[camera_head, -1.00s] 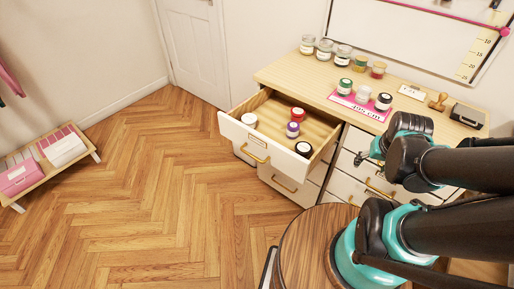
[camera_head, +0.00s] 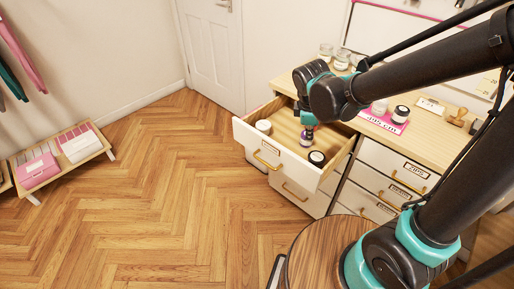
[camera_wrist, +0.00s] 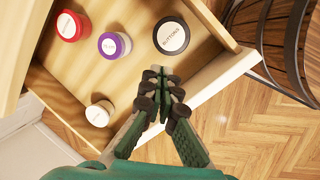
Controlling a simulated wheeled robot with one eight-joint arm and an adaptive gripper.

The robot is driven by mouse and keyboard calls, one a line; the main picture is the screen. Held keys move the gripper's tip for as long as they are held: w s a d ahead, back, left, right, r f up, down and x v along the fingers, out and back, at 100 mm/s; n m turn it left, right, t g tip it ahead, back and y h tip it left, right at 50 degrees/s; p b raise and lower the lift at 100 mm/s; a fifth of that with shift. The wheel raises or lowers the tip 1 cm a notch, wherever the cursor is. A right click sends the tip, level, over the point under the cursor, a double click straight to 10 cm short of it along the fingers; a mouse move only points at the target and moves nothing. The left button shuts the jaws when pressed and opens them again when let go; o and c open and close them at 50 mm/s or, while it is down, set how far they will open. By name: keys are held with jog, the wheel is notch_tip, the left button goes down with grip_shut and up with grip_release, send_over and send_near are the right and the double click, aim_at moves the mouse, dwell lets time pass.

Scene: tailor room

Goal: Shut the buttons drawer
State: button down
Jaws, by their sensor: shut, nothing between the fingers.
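The open drawer (camera_head: 276,158) is the top left one in the wooden-topped chest, pulled well out. Its white front with a gold handle shows in the head view; no label on it is readable. Inside are a white-lidded jar (camera_head: 263,126), a purple-labelled jar (camera_wrist: 115,45), a red-labelled jar (camera_wrist: 72,26) and a black jar marked BUTTONS (camera_wrist: 171,36). My gripper (camera_wrist: 163,72) is shut and empty, over the drawer close to its front rim (camera_wrist: 215,82) in the wrist view.
Right of the open drawer are closed drawers, one labelled ZIPS (camera_head: 398,168). Jars and a pink mat (camera_head: 387,121) are on the chest top. The floor to the left is clear up to a low bench (camera_head: 85,148).

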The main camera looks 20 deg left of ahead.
jog(key=s+a+n+t, duration=0.1)
jog(key=s+a+n, duration=0.45)
jog(key=a, duration=0.45)
jog(key=s+a+n, duration=0.5)
jog(key=a+n, duration=0.1)
jog(key=a, duration=0.4)
send_near(257, 148)
jog(key=s+f, duration=0.4)
jog(key=f, duration=0.1)
jog(key=w, duration=0.1)
jog(key=w+d, duration=0.1)
jog(key=w, duration=0.1)
jog(key=shift+w+d+f+h, duration=0.15)
jog(key=shift+d+f+h, duration=0.2)
jog(key=shift+f+h, duration=0.05)
jog(key=shift+w+d, duration=0.2)
jog(key=shift+w, duration=0.3)
jog(key=w+d, duration=0.3)
jog(key=w, duration=0.5)
jog(key=w+d, duration=0.3)
jog(key=w, duration=0.5)
jog(key=w+d, duration=0.4)
jog(key=w, duration=0.5)
jog(key=shift+d, duration=0.15)
jog(key=shift+r, duration=0.1)
